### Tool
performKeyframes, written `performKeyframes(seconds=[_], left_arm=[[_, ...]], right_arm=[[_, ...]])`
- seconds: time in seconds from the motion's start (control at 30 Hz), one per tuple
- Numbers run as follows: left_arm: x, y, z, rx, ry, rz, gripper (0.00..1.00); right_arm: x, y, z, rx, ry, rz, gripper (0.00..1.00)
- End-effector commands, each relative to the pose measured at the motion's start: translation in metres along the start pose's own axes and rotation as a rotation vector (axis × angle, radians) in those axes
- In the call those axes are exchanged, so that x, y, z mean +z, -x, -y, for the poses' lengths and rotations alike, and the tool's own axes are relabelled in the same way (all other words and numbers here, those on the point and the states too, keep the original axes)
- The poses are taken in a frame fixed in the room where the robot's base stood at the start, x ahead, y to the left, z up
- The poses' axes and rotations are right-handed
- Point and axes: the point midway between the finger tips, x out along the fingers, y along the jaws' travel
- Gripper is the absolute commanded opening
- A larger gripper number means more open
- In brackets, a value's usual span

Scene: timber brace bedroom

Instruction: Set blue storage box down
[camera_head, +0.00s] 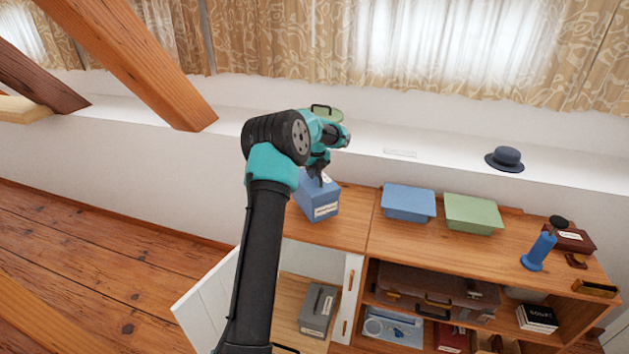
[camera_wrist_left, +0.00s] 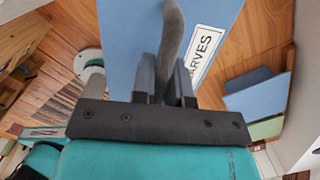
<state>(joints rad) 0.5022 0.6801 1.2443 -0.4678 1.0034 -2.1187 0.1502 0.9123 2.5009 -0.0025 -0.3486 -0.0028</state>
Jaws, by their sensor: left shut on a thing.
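The blue storage box (camera_head: 316,204) has a white label and is at the left part of the wooden cabinet top (camera_head: 345,213). I cannot tell whether its base touches the wood. My left gripper (camera_head: 319,171) is above the box, shut on its handle. In the left wrist view the gripper (camera_wrist_left: 168,78) closes on a grey handle strap (camera_wrist_left: 172,40) over the blue box (camera_wrist_left: 130,35), whose label ends in "ARVES". My right gripper is not in view.
A blue object (camera_head: 538,252) stands farther right. A grey box (camera_head: 318,309) is in the open left compartment. A dark hat (camera_head: 506,158) lies on the ledge behind.

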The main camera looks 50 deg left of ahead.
Motion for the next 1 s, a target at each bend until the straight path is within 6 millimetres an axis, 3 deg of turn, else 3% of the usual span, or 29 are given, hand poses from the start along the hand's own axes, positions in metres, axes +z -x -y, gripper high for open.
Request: performKeyframes(seconds=[0.37, 0.7, 1.0], left_arm=[[0.004, 0.0, 0.002, -0.001, 0.001, 0.002, 0.0], [0.0, -0.034, 0.002, 0.0, 0.0, 0.0, 0.0], [0.0, -0.035, 0.002, -0.001, 0.0, 0.001, 0.0]], right_arm=[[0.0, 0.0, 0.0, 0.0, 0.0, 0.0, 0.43], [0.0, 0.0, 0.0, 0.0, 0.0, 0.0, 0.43], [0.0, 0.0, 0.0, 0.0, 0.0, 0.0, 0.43]])
